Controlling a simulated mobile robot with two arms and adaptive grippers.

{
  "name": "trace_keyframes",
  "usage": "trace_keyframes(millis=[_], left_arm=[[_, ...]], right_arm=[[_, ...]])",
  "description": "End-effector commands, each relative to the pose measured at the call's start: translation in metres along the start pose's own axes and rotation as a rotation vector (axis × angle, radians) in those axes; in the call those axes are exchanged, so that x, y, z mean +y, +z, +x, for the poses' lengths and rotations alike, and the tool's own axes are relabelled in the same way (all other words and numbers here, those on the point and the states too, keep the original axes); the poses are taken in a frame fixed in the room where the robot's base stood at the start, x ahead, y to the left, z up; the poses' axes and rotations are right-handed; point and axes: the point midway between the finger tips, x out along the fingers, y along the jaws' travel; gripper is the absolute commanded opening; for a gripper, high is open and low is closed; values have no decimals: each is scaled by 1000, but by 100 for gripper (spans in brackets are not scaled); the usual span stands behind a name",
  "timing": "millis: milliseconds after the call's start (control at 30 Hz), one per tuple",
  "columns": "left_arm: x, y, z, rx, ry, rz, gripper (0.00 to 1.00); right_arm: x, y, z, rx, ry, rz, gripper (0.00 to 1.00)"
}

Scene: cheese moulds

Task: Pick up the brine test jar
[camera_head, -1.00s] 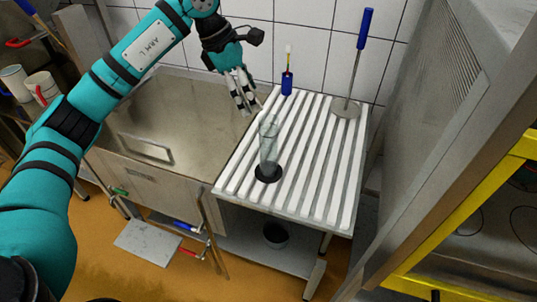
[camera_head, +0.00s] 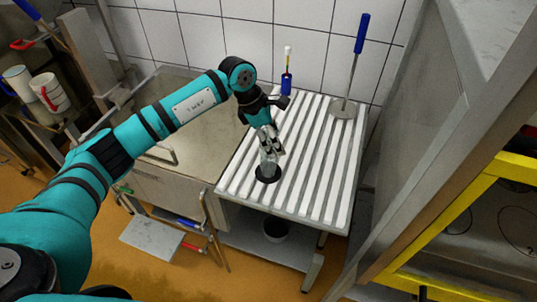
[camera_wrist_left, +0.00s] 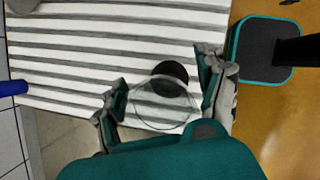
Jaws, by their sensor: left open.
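The brine test jar (camera_head: 265,163) is a clear glass cylinder on a round black base. It stands upright on the white slatted table (camera_head: 330,170), near its left front part. My left gripper (camera_head: 269,148) is open at the top of the jar, pointing down, and covers part of it. In the left wrist view the jar's clear rim (camera_wrist_left: 163,104) and black base lie between the two spread fingers of my left gripper (camera_wrist_left: 163,95). I cannot tell whether a finger touches the glass. My right gripper is not in view.
A blue-handled rod with a round metal disc (camera_head: 342,109) stands at the table's back right. A small blue-based item (camera_head: 287,82) stands at the back edge. A steel counter (camera_head: 205,155) adjoins on the left. A grey cabinet (camera_head: 440,110) rises on the right.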

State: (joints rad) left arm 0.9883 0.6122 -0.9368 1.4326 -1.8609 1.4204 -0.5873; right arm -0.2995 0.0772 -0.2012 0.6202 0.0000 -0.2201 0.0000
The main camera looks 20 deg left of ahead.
Motion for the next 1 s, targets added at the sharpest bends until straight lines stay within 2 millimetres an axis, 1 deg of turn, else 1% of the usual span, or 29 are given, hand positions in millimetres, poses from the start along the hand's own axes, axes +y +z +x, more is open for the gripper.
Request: trace_keyframes(millis=[200, 233, 767, 800, 1000], left_arm=[[1, 0, 2, -1, 2, 0, 73], [1, 0, 2, 0, 2, 0, 72], [1, 0, 1, 0, 2, 0, 2], [1, 0, 1, 0, 2, 0, 0], [1, 0, 0, -1, 3, 0, 0]], right_arm=[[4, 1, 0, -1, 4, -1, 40], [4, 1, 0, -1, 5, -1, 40], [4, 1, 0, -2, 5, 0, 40], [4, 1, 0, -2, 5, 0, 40], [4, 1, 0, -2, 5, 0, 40]])
